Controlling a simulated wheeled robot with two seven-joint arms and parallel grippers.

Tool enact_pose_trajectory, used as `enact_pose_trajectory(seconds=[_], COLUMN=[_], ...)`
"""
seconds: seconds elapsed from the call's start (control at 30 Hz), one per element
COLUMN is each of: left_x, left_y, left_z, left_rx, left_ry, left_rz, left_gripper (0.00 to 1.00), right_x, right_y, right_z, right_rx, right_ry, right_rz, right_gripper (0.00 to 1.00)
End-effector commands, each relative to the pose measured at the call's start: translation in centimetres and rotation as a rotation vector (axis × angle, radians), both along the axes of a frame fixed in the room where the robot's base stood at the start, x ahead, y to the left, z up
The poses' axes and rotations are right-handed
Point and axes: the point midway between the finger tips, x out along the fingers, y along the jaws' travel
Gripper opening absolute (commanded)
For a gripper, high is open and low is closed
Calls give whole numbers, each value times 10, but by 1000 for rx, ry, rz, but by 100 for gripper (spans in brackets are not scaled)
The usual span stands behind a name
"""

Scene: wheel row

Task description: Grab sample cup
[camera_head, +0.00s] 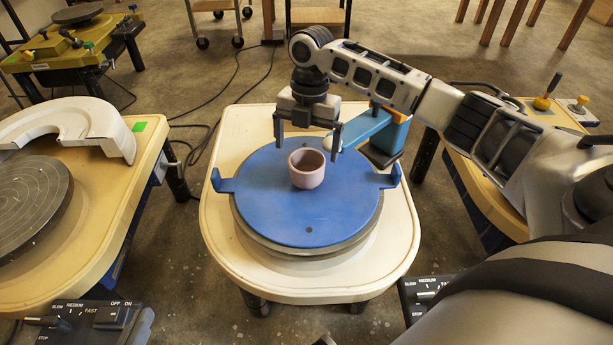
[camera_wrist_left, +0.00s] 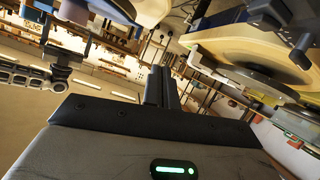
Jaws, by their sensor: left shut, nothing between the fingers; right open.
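The sample cup, a small pinkish cup (camera_head: 307,180), stands upright and open at the top on the blue round plate (camera_head: 265,208) of the middle wheel. My right gripper (camera_head: 306,149) comes in from the right, pointing down with its fingers wide open. In the head view one finger shows on each side just beyond and above the cup's rim, with nothing held. I cannot tell the exact gap to the cup. My left gripper (camera_wrist_left: 162,88) shows only in the left wrist view, its fingers together and empty, away from the cup.
A blue arm-like bar (camera_head: 362,129) with a pale ball at its end reaches over the wheel's back right. The blue plate has upright side brackets (camera_head: 221,182). Another wheel table (camera_head: 75,240) stands left with a white curved guard (camera_head: 95,125). Control boxes (camera_head: 95,318) sit in front.

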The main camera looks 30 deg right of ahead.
Motion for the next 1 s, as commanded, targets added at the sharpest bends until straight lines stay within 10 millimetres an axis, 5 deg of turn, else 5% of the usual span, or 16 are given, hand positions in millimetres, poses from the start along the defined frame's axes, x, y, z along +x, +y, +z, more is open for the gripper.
enact_pose_trajectory(seconds=[0.6,0.83,1.0], left_x=[-1,0,2], left_y=[-7,-9,-9], left_z=[9,17,19], left_rx=[-107,-123,-122], left_ry=[-75,-83,-91], left_rz=[-6,-6,-6], left_gripper=[0,0,0], right_x=[-7,-7,-7], right_y=[5,5,5], right_z=[-65,-66,-65], right_rx=[-1,0,0], right_ry=[1,-1,-1], right_rz=[-1,-1,-1], right_gripper=[98,98,53])
